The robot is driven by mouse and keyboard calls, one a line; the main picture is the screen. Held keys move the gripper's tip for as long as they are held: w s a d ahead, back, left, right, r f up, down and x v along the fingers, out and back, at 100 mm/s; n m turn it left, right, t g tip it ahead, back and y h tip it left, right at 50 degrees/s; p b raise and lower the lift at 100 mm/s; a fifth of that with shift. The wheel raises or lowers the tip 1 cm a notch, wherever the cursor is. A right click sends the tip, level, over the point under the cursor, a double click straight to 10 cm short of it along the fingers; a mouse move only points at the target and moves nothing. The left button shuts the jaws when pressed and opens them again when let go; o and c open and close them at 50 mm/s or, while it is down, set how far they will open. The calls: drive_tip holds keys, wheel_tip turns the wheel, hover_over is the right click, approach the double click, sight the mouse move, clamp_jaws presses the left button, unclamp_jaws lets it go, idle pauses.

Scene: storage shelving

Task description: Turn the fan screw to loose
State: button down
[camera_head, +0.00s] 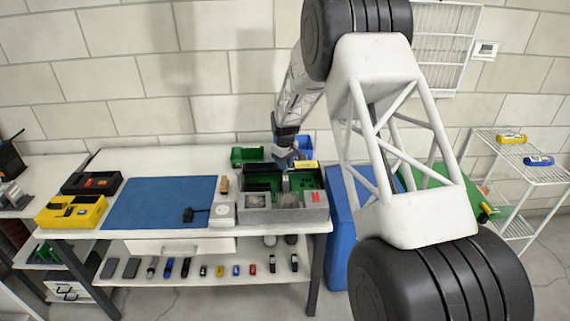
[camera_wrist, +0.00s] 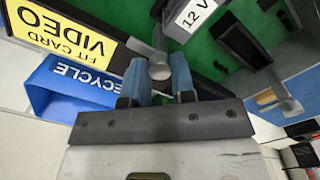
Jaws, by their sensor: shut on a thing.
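A grey case (camera_head: 262,215) with a green board inside stands on the white table in the head view. My gripper (camera_head: 287,161) is at the back part of this case. In the wrist view my gripper (camera_wrist: 159,82) has its two blue fingers on either side of a small grey round-headed screw (camera_wrist: 159,71), and it is shut on it. A grey stem runs from the screw head towards the green board (camera_wrist: 120,12). I take this to be the fan screw. Its thread is hidden, so its turn cannot be told.
A yellow "FIT CARD VIDEO" label (camera_wrist: 62,33) and a blue recycle bin (camera_wrist: 75,85) are close to my fingers. A "12 V" block (camera_wrist: 197,14) is beside the screw. A blue mat (camera_head: 160,202) and yellow bin (camera_head: 70,211) lie left of the case.

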drive_tip(key=shift+r, duration=0.1)
idle(0.3)
drive_tip(key=c, duration=0.9)
unclamp_jaws()
drive_tip(key=shift+c, duration=0.2)
drive_tip(key=shift+r, duration=3.85)
